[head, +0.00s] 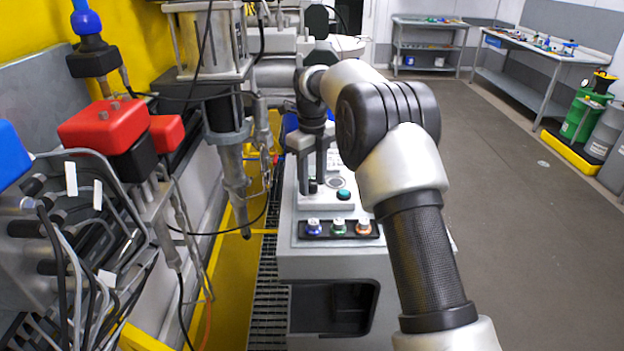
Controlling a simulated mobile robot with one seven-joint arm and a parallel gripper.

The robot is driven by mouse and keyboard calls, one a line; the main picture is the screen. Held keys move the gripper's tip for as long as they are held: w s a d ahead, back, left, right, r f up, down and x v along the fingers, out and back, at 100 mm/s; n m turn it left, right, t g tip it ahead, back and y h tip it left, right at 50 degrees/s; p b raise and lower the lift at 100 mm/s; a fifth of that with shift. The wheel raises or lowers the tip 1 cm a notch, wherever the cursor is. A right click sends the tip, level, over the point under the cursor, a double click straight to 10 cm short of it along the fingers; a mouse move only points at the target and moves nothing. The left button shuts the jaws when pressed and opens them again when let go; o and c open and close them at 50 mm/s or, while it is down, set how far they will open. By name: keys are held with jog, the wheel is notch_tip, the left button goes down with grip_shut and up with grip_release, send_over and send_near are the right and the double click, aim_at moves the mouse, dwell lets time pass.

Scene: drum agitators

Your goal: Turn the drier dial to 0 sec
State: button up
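My gripper (312,178) points down over the control panel (326,200) on top of the grey machine. Its two fingers stand close to a small dark knob (313,187) on the raised part of the panel. I cannot tell whether the fingers touch this knob or how far apart they are. A teal button (343,194) and a round control (336,182) sit to the right of the knob. A row of blue (313,227), green (338,227) and orange (363,228) knobs lies nearer the front. Labels are too small to read, so I cannot tell which control is the drier dial.
Red and black machine blocks (101,125) with cables and hanging metal nozzles (233,180) crowd the left side. A yellow strip and a dark grate (269,300) run beside the machine.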

grip_shut()
